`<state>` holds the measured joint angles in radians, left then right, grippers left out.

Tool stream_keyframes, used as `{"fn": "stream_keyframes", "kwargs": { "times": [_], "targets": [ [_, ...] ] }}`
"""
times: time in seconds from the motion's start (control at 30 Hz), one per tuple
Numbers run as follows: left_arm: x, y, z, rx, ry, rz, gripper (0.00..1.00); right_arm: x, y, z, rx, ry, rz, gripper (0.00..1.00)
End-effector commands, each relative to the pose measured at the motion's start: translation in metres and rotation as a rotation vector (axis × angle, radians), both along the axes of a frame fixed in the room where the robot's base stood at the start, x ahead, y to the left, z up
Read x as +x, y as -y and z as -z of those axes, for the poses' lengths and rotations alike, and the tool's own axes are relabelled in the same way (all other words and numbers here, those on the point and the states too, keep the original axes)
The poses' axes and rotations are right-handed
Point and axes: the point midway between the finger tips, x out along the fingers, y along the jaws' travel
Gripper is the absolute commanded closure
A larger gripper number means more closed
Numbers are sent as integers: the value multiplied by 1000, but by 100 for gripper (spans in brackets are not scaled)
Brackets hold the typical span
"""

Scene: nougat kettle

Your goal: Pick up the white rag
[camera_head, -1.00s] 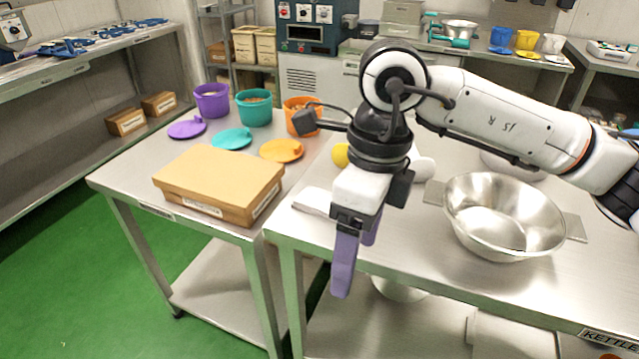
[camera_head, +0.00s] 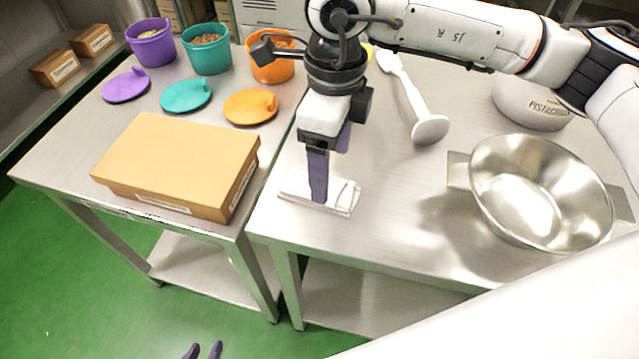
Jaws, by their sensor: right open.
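The white rag (camera_head: 345,197) lies flat and folded near the left front corner of the steel kettle table. My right gripper (camera_head: 328,180) points down over the rag, with purple fingers apart and nothing seen between them. Its near finger overlaps the rag in view; I cannot tell whether it touches. The far finger is partly hidden behind the near one and the hand. My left gripper (camera_head: 203,351) shows only its two purple fingertips at the bottom edge, apart and above the green floor, far from the rag.
A steel bowl (camera_head: 540,190) stands right on the kettle table (camera_head: 400,210), with a white paddle-like tool (camera_head: 412,100) behind. A cardboard box (camera_head: 180,160) sits on the left table. Purple, teal and orange tubs (camera_head: 205,50) with lids stand behind it. Table around the rag is clear.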

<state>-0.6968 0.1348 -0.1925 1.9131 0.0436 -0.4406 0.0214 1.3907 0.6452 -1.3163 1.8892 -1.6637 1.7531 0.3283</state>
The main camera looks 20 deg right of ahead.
Motion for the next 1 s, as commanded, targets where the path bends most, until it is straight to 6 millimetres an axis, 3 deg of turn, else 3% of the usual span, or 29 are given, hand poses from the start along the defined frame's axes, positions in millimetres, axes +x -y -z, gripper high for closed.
{"fn": "stream_keyframes", "kwargs": {
  "times": [0.3, 0.6, 0.67, 0.87, 1.0],
  "targets": [
    [4, -1, -11, -1, 10, -2, 71, -5, -6, 42, 0, -2, 0, 27],
    [10, -1, -14, 0, 20, -3, 71, -4, -6, 50, 1, -1, -1, 27],
    [10, -1, -14, 0, 20, -3, 71, -4, -6, 50, 0, 0, -1, 33],
    [9, -2, -13, 1, 16, -3, 71, -4, -6, 49, 0, 0, 0, 67],
    [6, -2, -12, 2, 12, -2, 71, -4, -6, 49, 0, 0, -1, 71]
  ]
}}
